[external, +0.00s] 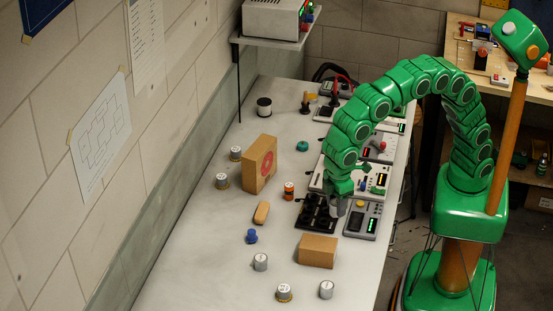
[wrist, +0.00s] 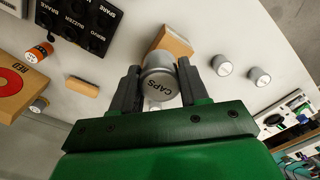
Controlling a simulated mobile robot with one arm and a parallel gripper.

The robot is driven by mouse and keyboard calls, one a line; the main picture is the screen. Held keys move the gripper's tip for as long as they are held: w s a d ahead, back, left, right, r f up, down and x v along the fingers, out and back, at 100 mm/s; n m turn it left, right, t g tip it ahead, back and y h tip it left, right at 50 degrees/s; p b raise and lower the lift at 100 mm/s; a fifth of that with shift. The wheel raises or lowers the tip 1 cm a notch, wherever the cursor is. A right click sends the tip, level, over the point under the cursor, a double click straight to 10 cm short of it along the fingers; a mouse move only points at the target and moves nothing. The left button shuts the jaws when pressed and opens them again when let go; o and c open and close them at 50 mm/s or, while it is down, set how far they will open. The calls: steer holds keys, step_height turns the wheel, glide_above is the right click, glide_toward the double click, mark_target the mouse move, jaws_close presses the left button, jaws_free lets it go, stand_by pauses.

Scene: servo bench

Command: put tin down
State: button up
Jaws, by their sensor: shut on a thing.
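My gripper (external: 339,192) points down over the right part of the bench, its jaws shut on a grey tin (external: 337,208). I cannot tell whether the tin touches anything below. The tray (wrist: 84,28) is at the upper left in the wrist view, with labels including BUZZER, SERVO and SPARE.
A low cardboard box (external: 317,251) lies in front of the tray. A taller box (external: 259,164) with a red mark stands further left. Several other tins, such as one at the front (external: 326,290), stand around the bench (external: 190,250). Instruments line the right edge.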

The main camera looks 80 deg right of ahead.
steer(key=w+a+f, duration=0.1)
steer(key=f, duration=0.1)
steer(key=w+a+f, duration=0.1)
steer(key=f, duration=0.1)
steer(key=w+a+f, duration=0.1)
steer(key=f, duration=0.1)
steer(key=shift+w+a+f, duration=0.1)
steer(key=shift+w+a, duration=0.3)
steer(key=shift+f, duration=1.6)
steer(key=shift+f, duration=0.15)
steer(key=o, duration=1.1)
step_height(320, 180, up, 12)
steer(key=shift+r, duration=0.15)
